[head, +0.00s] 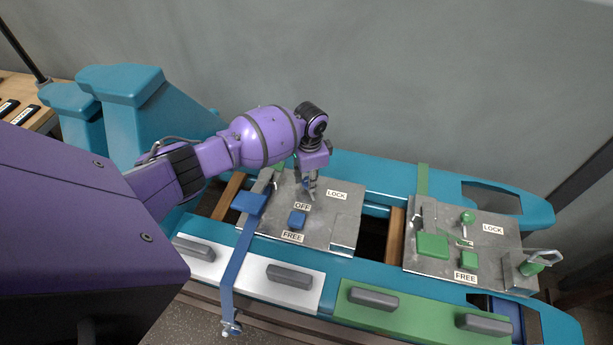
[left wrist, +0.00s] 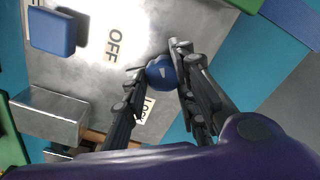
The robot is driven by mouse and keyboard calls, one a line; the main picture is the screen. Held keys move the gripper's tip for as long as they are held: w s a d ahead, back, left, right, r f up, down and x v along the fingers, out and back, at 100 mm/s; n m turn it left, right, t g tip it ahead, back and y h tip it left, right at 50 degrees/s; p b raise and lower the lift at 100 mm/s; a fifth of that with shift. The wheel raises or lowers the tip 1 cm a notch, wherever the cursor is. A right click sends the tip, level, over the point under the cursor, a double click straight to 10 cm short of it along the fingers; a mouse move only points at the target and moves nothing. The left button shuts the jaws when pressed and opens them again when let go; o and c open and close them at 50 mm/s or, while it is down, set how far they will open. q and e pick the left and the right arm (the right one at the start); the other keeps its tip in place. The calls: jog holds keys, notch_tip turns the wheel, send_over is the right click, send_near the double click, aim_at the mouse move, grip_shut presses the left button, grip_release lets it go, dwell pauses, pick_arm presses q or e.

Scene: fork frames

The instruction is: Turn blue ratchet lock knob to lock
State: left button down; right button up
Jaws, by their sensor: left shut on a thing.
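The blue ratchet lock knob (left wrist: 161,72) is a round blue knob between the fingertips of my left gripper (left wrist: 160,62) in the left wrist view. The left gripper (head: 309,188) is shut on the knob, over the grey metal plate (head: 335,225) in the head view. There the gripper hides the knob. The plate carries the labels OFF (head: 302,206), LOCK (head: 337,195) and FREE (head: 292,236). The LOCK label (left wrist: 147,106) is partly covered by a finger in the left wrist view. My right gripper is not in view.
A blue square block (head: 297,219) stands on the plate near the gripper. A blue strap (head: 236,265) hangs over the plate's left side. A second plate with green parts (head: 432,245) lies to the right. A grey wall (head: 400,80) stands behind the teal frame (head: 375,170).

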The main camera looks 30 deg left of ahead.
pick_arm(q)
jog(key=shift+s+d+n+p, duration=0.3)
jog(key=shift+d+n+p, duration=0.15)
jog(key=shift+n, duration=0.45)
jog(key=shift+f+n+p, duration=0.1)
jog(key=shift+n+p, duration=0.35)
jog(key=shift+n, duration=0.55)
jog(key=n+p, duration=0.1)
jog(key=n, duration=0.2)
jog(key=shift+w, duration=0.15)
jog(key=n, duration=0.2)
jog(key=shift+f+n+p, duration=0.1)
jog(key=shift+n+p, duration=0.2)
jog(key=shift+p, duration=0.1)
jog(key=shift+w+n, duration=0.15)
jog(key=shift+n, duration=0.65)
jog(key=c, duration=1.6)
grip_release()
jog(key=shift+o, duration=0.2)
jog(key=shift+w, duration=0.1)
